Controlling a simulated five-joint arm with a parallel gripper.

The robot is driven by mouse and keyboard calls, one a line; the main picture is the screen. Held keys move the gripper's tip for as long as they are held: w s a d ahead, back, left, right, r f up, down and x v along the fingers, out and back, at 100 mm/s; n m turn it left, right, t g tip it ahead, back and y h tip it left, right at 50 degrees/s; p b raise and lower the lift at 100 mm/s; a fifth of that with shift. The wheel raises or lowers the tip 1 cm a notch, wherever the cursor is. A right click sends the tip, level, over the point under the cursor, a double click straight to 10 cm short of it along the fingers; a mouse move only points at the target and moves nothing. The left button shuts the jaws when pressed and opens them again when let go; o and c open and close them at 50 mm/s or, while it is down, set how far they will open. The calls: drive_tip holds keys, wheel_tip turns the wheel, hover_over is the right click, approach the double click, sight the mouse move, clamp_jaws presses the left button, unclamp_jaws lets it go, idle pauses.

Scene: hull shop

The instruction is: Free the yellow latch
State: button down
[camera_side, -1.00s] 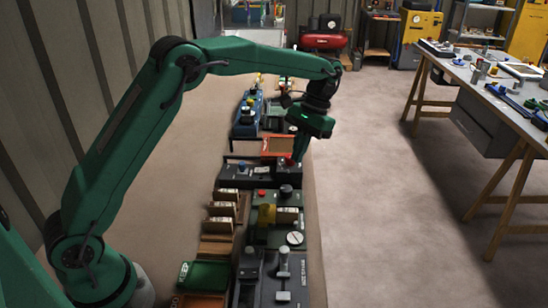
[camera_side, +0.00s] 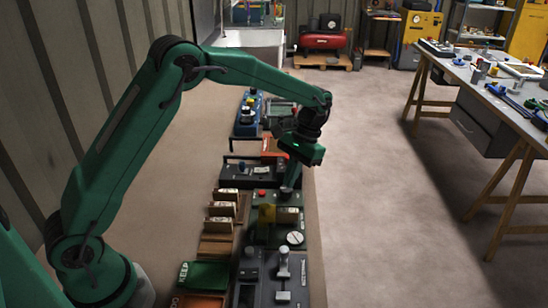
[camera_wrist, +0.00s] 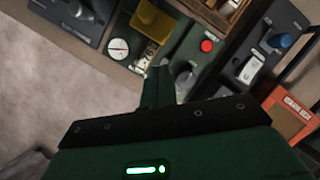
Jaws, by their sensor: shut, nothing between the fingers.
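The yellow latch (camera_side: 266,214) sits on a green panel (camera_side: 262,236) in the middle of the bench row. In the wrist view the yellow latch (camera_wrist: 153,20) is at the top, beyond my fingertips and apart from them. My gripper (camera_side: 289,187) is shut and empty, pointing down over the far right part of that panel. In the wrist view its fingertips (camera_wrist: 159,73) are beside a grey round knob (camera_wrist: 184,74); I cannot tell if they touch it. In the side view my gripper hides most of that knob.
The panel also carries a red button (camera_wrist: 207,45) and a white slotted dial (camera_wrist: 118,48). A dark panel with a lever (camera_side: 283,264) stands nearer the side camera. Another dark panel (camera_side: 250,173) with a handle lies beyond. Wooden racks (camera_side: 222,209) stand to the left. Floor is open at right.

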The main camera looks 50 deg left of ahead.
sight(269, 221)
drive_tip(key=x, duration=0.3)
drive_tip(key=shift+s, duration=0.35)
drive_tip(key=shift+s+f, duration=0.1)
drive_tip(key=shift+s, duration=1.55)
drive_tip(key=shift+s+d, duration=1.3)
